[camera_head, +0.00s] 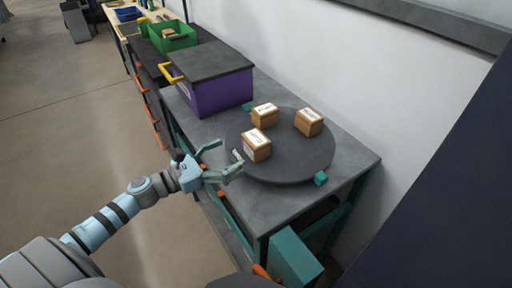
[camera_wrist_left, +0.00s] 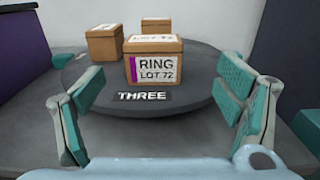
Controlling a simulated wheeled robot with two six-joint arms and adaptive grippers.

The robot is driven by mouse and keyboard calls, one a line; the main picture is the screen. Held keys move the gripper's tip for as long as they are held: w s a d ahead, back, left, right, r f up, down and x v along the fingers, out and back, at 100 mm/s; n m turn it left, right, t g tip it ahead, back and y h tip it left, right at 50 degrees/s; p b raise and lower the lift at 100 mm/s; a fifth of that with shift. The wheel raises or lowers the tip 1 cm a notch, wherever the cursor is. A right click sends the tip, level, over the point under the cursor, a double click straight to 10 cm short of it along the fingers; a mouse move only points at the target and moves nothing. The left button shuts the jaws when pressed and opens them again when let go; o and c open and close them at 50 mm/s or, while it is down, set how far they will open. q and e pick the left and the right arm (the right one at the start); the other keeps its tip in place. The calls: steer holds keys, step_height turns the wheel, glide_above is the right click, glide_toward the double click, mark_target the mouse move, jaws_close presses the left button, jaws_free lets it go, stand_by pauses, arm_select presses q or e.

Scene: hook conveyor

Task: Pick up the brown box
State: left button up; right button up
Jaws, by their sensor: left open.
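Three brown boxes with white labels sit on a dark round turntable (camera_head: 290,165). The nearest brown box (camera_head: 257,150) is at the turntable's left front. In the left wrist view this box (camera_wrist_left: 153,77) faces me, with a label reading "RING LOT 72" and a purple stripe. The other two boxes, the back one (camera_head: 264,116) and the right one (camera_head: 309,123), stand behind it. My left gripper (camera_head: 231,160) is open and empty at the turntable's left edge, its fingers pointing toward the nearest box and apart from it. My right gripper is not in view.
The turntable is on a grey table (camera_head: 345,157). A purple bin with a dark lid (camera_head: 212,90) stands behind left, and a green crate (camera_head: 172,38) farther back. A wall borders the right side.

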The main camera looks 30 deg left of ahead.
mark_target(248, 143)
arm_select(q)
steer(key=x, duration=0.1)
steer(key=p+x, duration=0.1)
steer(key=x, duration=0.1)
steer(key=p+x, duration=0.1)
steer(key=x, duration=0.1)
steer(key=shift+w+r, duration=0.25)
steer(key=x, duration=0.2)
steer(key=p+x, duration=0.1)
steer(key=x, duration=0.1)
steer(key=shift+w+a+r, duration=0.15)
steer(key=shift+w+a, duration=0.05)
steer(key=shift+w, duration=0.05)
steer(key=shift+w+d, duration=0.1)
steer(key=shift+w, duration=0.1)
steer(key=shift+s, duration=0.1)
steer(key=c, duration=1.3)
